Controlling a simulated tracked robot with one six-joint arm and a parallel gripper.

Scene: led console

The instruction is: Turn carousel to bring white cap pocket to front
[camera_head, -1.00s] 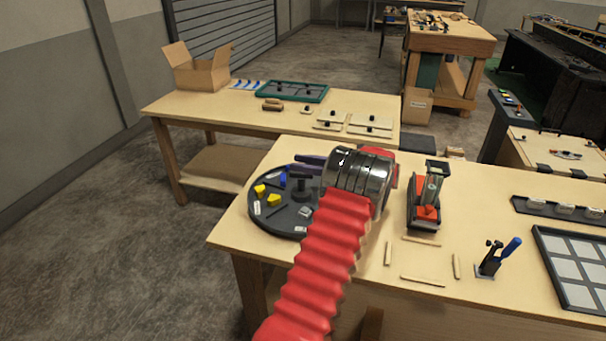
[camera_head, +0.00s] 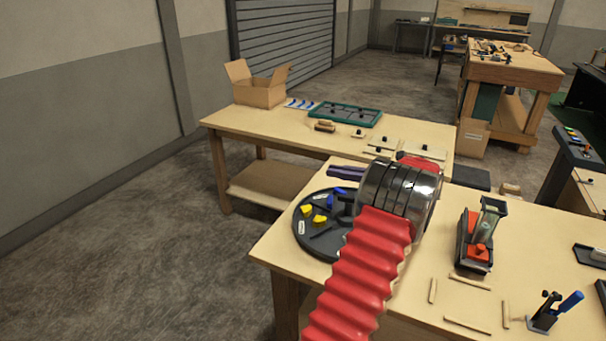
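The carousel (camera_head: 316,243) is a dark round disc on the near bench, to the left of my wrist. Yellow pieces (camera_head: 320,219), blue pieces (camera_head: 334,201) and white labels show on its left half. A dark central knob stands on it, partly covered. Its right side is hidden behind my metal wrist and red arm sleeve, and I cannot make out a white cap.
On the near bench (camera_head: 405,308), a small red-and-black press (camera_head: 475,240) stands right of my arm, with thin wooden strips in front. A holder with a blue-handled tool (camera_head: 560,308) is further right. A second table behind carries a cardboard box (camera_head: 258,88) and green tray (camera_head: 346,114).

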